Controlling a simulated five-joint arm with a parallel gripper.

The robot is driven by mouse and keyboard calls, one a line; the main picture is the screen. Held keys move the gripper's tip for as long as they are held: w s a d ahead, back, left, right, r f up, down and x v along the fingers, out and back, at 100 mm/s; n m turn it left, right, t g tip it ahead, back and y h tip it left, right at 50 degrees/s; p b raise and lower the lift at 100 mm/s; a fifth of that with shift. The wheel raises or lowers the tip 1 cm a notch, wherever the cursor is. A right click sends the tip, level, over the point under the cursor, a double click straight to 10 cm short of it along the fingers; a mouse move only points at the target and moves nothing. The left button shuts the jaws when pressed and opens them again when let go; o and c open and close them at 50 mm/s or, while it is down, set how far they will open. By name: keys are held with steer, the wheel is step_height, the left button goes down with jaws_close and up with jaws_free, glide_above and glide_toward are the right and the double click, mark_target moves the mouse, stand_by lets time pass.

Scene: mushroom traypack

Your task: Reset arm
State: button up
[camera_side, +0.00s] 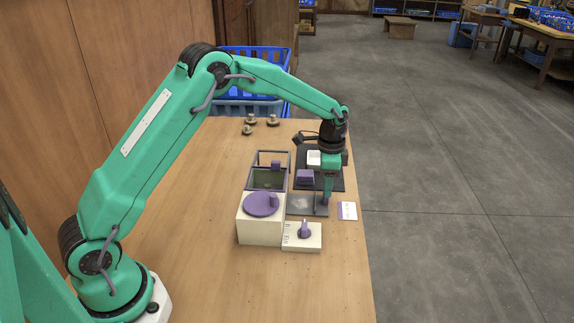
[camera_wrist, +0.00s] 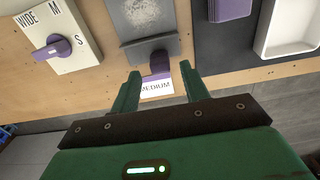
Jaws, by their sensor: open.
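My gripper (camera_side: 325,196) points down over the right part of the bench, beside the grey plate (camera_side: 299,204). In the wrist view my gripper (camera_wrist: 158,82) has its two green fingers spread apart. Between and beyond the fingertips are a purple tab (camera_wrist: 158,66) at the end of the grey plate (camera_wrist: 150,18) and a white card (camera_wrist: 157,88) reading "MEDIUM". No mushroom shows between the fingers. I cannot tell whether the fingers touch the tab.
Several fittings crowd the gripper: a white knob box (camera_side: 312,243), a cream box (camera_side: 258,232) with a purple disc, a dark frame (camera_side: 268,180), and a white tray (camera_side: 314,158). Mushrooms (camera_side: 272,120) stand at the back. The bench's left side is clear.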

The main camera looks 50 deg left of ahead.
steer(key=shift+s+r, duration=0.15)
steer(key=shift+r, duration=0.4)
steer(key=s+r+n+t, duration=0.3)
steer(key=s+r+n, duration=0.1)
steer(key=s+r, duration=1.15)
steer(key=s+r+n+t, duration=0.1)
steer(key=s+n, duration=0.1)
steer(key=s, duration=0.6)
steer(key=s+a+r+n+t, duration=0.1)
steer(key=s+r+n, duration=0.1)
steer(key=s, duration=0.7)
steer(key=shift+a+n+t, duration=0.25)
steer(key=shift+n+t, duration=0.05)
steer(key=shift+n, duration=0.2)
